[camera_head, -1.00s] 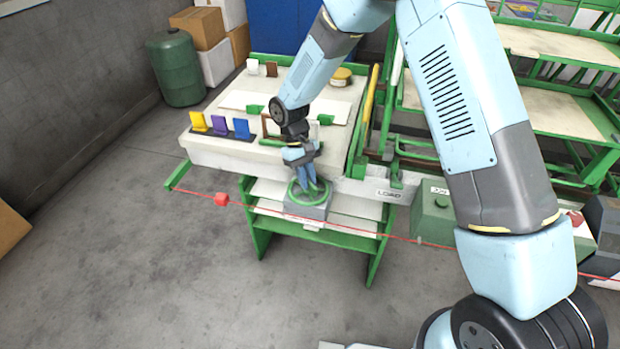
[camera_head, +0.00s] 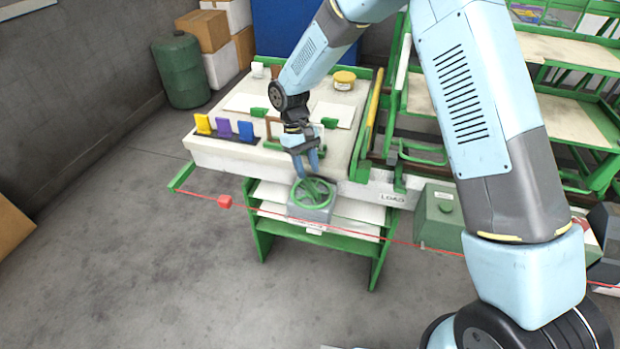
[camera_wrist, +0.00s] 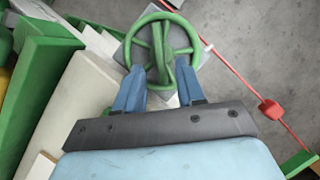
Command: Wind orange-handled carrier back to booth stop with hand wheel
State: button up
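A long yellow-orange bar (camera_head: 371,120) lies along the bench's right side. I cannot tell whether it belongs to the orange-handled carrier, and no other orange handle is clear.
A red line with a red block (camera_head: 225,202) runs across the front of the bench. Yellow, purple and blue tabs (camera_head: 224,127) stand on the bench top (camera_head: 215,155). A green box (camera_head: 440,215) is right of the "LOAD" rail (camera_head: 385,192).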

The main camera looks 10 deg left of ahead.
jog(key=v, duration=0.9)
jog(key=shift+d, duration=0.15)
